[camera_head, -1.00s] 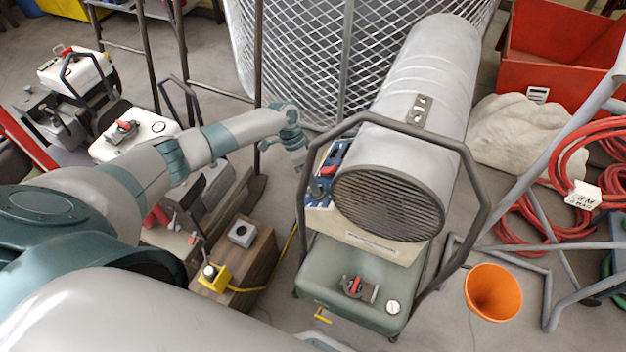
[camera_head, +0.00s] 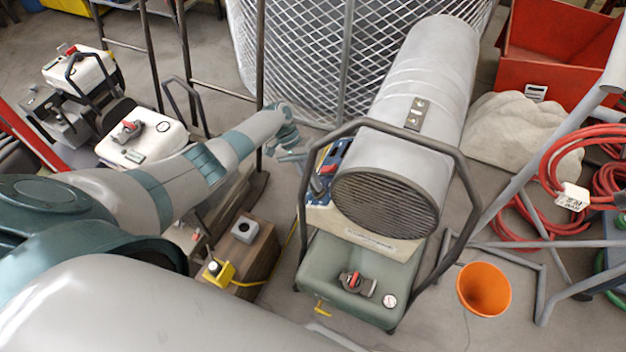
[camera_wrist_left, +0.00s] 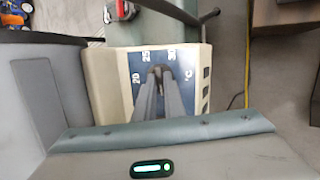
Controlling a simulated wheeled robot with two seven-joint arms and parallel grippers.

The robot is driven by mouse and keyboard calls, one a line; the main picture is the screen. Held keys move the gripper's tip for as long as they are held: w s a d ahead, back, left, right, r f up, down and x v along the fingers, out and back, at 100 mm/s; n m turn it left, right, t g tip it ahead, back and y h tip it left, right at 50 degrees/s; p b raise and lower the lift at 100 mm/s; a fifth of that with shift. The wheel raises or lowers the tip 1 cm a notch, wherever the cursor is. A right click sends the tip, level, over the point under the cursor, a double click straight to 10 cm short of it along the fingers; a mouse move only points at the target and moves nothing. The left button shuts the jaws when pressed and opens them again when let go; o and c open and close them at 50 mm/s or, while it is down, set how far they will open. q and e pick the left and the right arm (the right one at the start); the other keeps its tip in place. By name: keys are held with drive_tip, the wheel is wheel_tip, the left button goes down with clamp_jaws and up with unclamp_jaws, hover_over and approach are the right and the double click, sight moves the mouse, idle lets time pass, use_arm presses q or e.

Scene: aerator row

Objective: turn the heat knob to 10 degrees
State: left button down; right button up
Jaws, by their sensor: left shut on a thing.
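The heater (camera_head: 420,110) is a big grey cylinder with a round front grille, standing on a green tank. Its blue control panel (camera_head: 341,150), with a red switch, is on the left side near the grille. In the left wrist view the blue dial plate (camera_wrist_left: 183,58) shows 20, 25, 30 and °C. The dark heat knob (camera_wrist_left: 158,70) is mostly hidden between my fingers. My left gripper (camera_wrist_left: 159,84) is shut on it; in the head view the gripper (camera_head: 316,184) is at the panel. The pointer and the 10 mark are not visible. My right gripper is out of view.
A dark tube frame (camera_head: 470,180) loops around the heater's front, close to my left wrist. A wooden block with a yellow switch box (camera_head: 218,272) stands below my arm. An orange funnel (camera_head: 484,290) and red hoses (camera_head: 590,150) are at right. A mesh cage stands behind.

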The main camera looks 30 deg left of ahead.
use_arm(q)
drive_tip(key=shift+a+n+h+p, duration=0.15)
drive_tip(key=shift+n+h+p, duration=0.45)
drive_tip(key=shift+n, duration=2)
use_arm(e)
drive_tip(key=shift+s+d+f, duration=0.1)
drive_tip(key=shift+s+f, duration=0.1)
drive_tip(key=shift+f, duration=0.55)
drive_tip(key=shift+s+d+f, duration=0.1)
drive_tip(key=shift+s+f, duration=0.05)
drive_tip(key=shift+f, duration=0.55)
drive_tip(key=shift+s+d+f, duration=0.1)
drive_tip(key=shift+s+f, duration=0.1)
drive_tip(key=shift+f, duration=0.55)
use_arm(q)
drive_tip(key=c, duration=1.8)
unclamp_jaws()
drive_tip(key=shift+c, duration=0.2)
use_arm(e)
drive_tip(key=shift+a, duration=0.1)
